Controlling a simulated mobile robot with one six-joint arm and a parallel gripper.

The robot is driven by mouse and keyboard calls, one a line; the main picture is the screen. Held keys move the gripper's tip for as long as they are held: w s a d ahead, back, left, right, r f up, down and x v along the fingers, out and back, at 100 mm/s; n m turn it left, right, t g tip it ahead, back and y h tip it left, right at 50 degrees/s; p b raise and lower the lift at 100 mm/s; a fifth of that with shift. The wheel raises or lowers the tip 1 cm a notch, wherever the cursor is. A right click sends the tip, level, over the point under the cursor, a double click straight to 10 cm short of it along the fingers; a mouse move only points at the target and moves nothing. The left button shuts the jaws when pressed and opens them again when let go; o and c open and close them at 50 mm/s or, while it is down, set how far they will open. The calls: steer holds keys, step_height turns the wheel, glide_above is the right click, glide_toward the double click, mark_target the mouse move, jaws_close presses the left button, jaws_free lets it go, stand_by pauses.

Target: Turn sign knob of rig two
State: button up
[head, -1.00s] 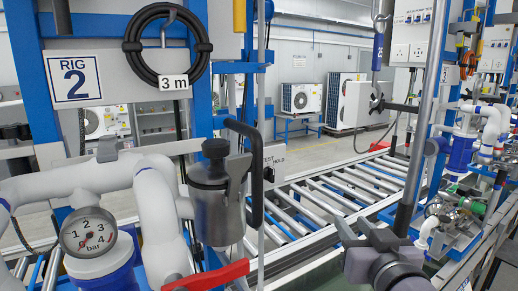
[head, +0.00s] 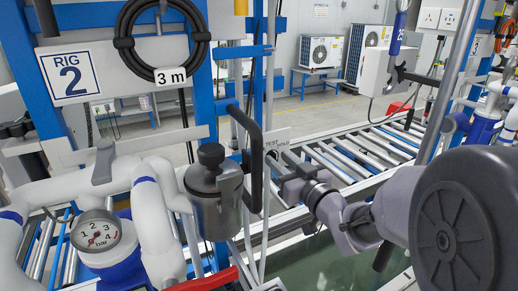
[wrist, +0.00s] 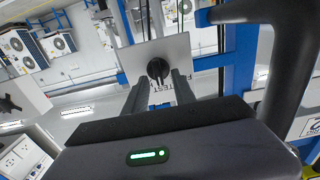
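The sign (head: 284,138) of rig two is a pale plate reading TEST and HOLD, right of the black bent handle in the head view. In the wrist view the sign (wrist: 172,50) is a grey plate with a round black knob (wrist: 158,70) on its face. My gripper (wrist: 161,84) is open, with one finger on each side of the knob's line; I cannot tell whether they touch it. In the head view my gripper (head: 280,168) is just below and in front of the sign, and the knob is hidden there.
The RIG 2 label (head: 70,77) is on the frame at left. A grey canister (head: 213,195), a black bent handle (head: 256,150), a pressure gauge (head: 96,231) and a red lever (head: 205,280) stand close by. A roller conveyor (head: 345,150) runs behind.

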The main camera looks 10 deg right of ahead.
steer(key=shift+w+a, duration=0.2)
steer(key=shift+w, duration=0.5)
steer(key=shift+c, duration=0.2)
jaws_close()
